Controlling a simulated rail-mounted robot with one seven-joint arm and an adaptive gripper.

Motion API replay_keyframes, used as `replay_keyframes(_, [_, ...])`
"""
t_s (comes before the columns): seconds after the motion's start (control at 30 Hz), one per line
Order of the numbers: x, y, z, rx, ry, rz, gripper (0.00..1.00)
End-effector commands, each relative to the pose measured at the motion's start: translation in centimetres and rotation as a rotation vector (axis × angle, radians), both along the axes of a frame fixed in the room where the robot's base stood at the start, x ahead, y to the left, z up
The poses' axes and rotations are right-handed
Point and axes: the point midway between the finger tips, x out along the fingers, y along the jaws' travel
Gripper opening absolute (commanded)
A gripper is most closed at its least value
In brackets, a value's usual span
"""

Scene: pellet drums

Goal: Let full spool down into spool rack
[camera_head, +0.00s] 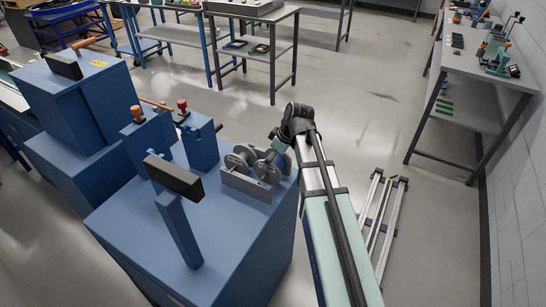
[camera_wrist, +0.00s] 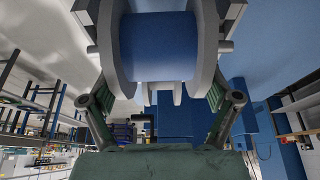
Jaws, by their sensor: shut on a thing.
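The full spool, with grey flanges and a blue winding (camera_wrist: 158,48), fills the upper middle of the wrist view. My gripper (camera_wrist: 160,22) is shut on it, with a finger at each side. In the head view the spool (camera_head: 239,161) is at the grey spool rack (camera_head: 245,187), near the right edge of the blue machine top. The spool overlaps the rack's plates from this angle; I cannot tell whether it rests in them. My gripper (camera_head: 279,141) is beside the spool on its right, its fingers partly hidden.
A blue upright with a black block (camera_head: 174,177) stands left of the rack. Blue blocks with red knobs (camera_head: 183,107) stand behind it. Another blue cabinet (camera_head: 70,90) is at left. Pale rails (camera_head: 380,215) lie on the floor at right; open floor surrounds them.

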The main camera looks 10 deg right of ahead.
Motion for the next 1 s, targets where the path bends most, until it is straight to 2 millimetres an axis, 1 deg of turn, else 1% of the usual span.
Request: replay_keyframes(1.0, [0.0,0.0,-2.2,0.001,-0.002,0.0,0.33])
